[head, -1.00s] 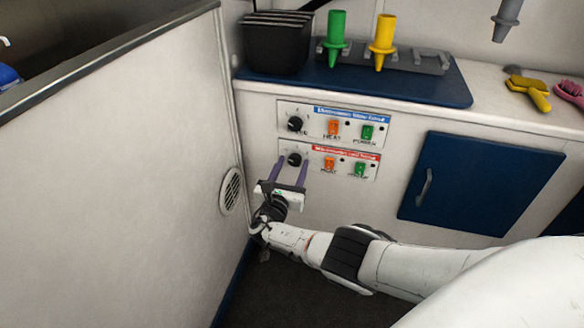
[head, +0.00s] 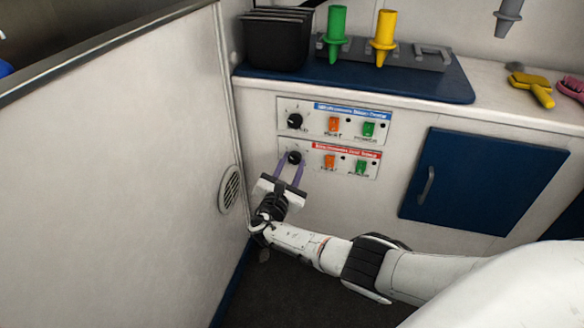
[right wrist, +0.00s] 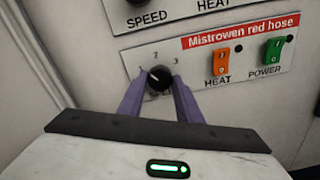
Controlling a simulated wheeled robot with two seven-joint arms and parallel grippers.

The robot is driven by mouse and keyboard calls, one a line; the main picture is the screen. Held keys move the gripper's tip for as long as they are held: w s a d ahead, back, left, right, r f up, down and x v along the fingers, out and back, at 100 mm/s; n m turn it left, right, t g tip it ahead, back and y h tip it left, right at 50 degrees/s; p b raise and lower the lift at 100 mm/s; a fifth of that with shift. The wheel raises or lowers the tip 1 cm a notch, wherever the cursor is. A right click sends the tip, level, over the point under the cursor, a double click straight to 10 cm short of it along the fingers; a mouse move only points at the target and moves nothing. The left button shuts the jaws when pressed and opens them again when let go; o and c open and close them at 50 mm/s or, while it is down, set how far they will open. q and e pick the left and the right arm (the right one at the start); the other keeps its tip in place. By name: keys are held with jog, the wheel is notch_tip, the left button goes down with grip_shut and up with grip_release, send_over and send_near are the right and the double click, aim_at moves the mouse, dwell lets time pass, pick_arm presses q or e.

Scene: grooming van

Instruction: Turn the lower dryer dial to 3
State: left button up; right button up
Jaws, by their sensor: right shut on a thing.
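The lower dryer dial (head: 294,157) is a round black knob on the lower white panel with the red strip. In the right wrist view the dial (right wrist: 159,79) sits between the numbers 1, 2 and 3, and its white mark points up and left. My right gripper (head: 291,164) is shut on the dial, one purple finger on each side. The right wrist view shows both fingers (right wrist: 159,88) at its sides, partly hiding the panel. My left gripper is not in view.
The upper dial (head: 294,121) is close above on the blue-strip panel. Orange and green switches (head: 361,167) are to the right. A white partition wall (head: 120,190) with a round vent (head: 230,190) stands close on the left. A blue cabinet door (head: 465,185) is farther right.

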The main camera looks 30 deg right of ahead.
jog(key=m, duration=0.1)
jog(key=m+b, duration=0.2)
jog(key=shift+f+m, duration=0.25)
jog(key=shift+m, duration=0.15)
jog(key=shift+m+b, duration=0.45)
jog(key=shift+m, duration=0.05)
jog(key=m+b, duration=0.4)
jog(key=m, duration=0.1)
jog(key=m+b, duration=0.1)
jog(key=m, duration=0.3)
jog(key=shift+r+b, duration=0.15)
jog(key=shift+b, duration=0.2)
jog(key=m, duration=0.2)
jog(key=shift+m, duration=0.3)
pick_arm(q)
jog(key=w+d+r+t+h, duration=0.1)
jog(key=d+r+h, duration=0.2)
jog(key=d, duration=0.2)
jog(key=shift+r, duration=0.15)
pick_arm(e)
jog(key=shift+m, duration=1.5)
jog(key=shift+r, duration=0.1)
jog(key=o, duration=1)
